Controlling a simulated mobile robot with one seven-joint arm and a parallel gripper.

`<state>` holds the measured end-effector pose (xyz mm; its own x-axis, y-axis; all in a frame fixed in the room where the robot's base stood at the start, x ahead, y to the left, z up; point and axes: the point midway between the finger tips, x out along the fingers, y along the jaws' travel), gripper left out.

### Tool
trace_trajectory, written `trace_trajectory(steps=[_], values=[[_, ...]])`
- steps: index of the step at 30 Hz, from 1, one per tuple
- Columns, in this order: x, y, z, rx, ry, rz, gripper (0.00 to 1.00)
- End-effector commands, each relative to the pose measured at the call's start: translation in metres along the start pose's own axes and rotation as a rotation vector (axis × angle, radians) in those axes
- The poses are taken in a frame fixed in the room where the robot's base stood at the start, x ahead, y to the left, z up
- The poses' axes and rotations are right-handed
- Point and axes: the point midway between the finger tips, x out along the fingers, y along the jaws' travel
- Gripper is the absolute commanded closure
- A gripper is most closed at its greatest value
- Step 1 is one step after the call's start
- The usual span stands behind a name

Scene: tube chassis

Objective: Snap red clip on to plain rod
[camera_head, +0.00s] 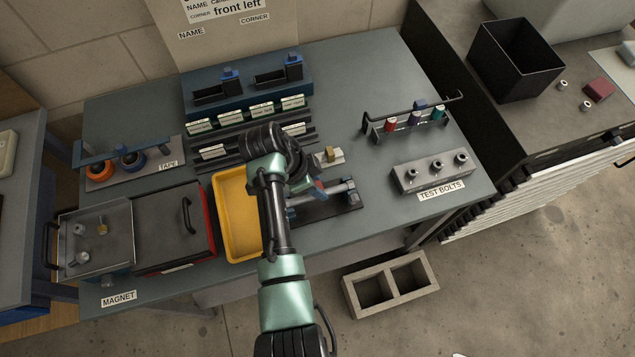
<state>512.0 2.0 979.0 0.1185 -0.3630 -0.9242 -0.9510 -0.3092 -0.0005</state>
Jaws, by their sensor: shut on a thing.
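My gripper (315,187) is at the front middle of the bench, partly hidden by my own wrist. It is shut on the small red clip (319,185), of which only a little red shows. The clip is right at a light grey rod (334,190) on a dark stand (340,206). I cannot tell whether the clip is around the rod or just above it. The rod's left part is partly covered by my arm. A blue piece shows at the rod's right end.
A yellow tray (231,250) lies left of my arm. A grey block labelled TEST BOLTS (425,182) and a rack with coloured spools (379,131) stand to the right. A small brass piece on a pale plate (341,160) sits just behind the stand.

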Motion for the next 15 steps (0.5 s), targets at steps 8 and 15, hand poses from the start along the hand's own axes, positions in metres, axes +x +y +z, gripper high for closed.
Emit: trace_trajectory(steps=[8, 15], values=[[0.009, 0.000, 0.004, 0.000, 0.000, 0.000, 1.00], [0.016, 0.000, 0.007, 0.000, 0.000, 0.000, 1.00]])
